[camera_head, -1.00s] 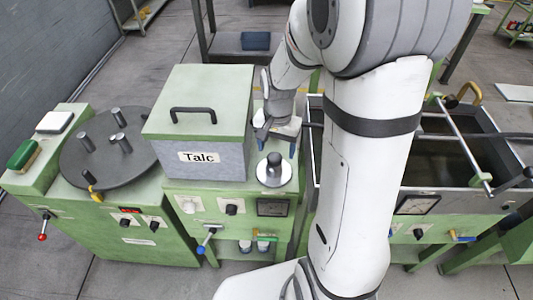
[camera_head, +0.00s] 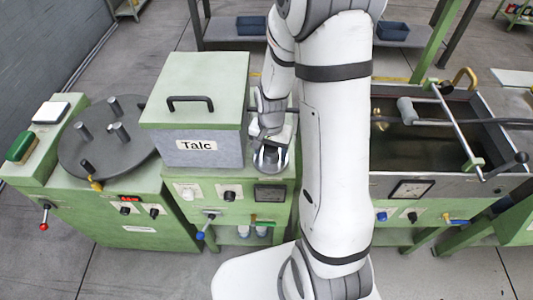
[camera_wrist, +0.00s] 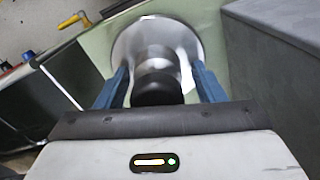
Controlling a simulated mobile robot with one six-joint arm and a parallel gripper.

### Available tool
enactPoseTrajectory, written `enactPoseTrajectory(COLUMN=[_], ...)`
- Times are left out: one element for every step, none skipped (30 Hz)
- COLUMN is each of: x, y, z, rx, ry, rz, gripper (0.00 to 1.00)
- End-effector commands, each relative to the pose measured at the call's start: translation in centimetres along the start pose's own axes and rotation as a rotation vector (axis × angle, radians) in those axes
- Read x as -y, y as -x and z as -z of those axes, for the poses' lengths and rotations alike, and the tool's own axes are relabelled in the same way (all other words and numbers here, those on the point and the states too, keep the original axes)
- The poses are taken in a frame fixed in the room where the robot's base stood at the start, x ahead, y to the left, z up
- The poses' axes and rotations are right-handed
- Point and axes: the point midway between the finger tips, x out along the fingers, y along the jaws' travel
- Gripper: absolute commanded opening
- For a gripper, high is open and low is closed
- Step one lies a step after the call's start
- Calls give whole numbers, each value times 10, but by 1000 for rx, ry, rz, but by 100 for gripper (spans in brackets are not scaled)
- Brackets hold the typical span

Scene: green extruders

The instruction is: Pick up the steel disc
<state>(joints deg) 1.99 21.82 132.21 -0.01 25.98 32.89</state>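The steel disc (camera_wrist: 126,50) is a shiny round plate with a dark knob (camera_wrist: 157,85) standing up from its middle. It lies on the green cabinet top to the right of the Talc box. In the head view the disc (camera_head: 270,165) is partly covered by my gripper. My gripper (camera_wrist: 158,78) is open, with its blue fingers on either side of the knob. I see gaps between the fingers and the knob. In the head view my gripper (camera_head: 270,150) is directly over the disc, and its fingertips are hard to make out.
The Talc box (camera_head: 196,115) with a black-handled lid stands close to the left of the disc; its grey wall (camera_wrist: 275,60) is near my right finger. A dark round plate with several pegs (camera_head: 108,140) is farther left. A liquid-filled tank (camera_head: 430,145) is on the right.

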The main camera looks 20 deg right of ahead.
Motion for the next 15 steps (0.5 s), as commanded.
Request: enactPoseTrajectory(x=[0,0,0,0,0,0,0,0,0,0,0,0,0,0,0], y=[0,0,0,0,0,0,0,0,0,0,0,0,0,0,0], z=[0,0,0,0,0,0,0,0,0,0,0,0,0,0,0], rx=[0,0,0,0,0,0,0,0,0,0,0,0,0,0,0], ry=[0,0,0,0,0,0,0,0,-1,-1,-1,-1,-1,-1,-1], rz=[0,0,0,0,0,0,0,0,0,0,0,0,0,0,0], gripper=[58,56,53,50,48,44,42,40,36,34,31,28,26,23,20])
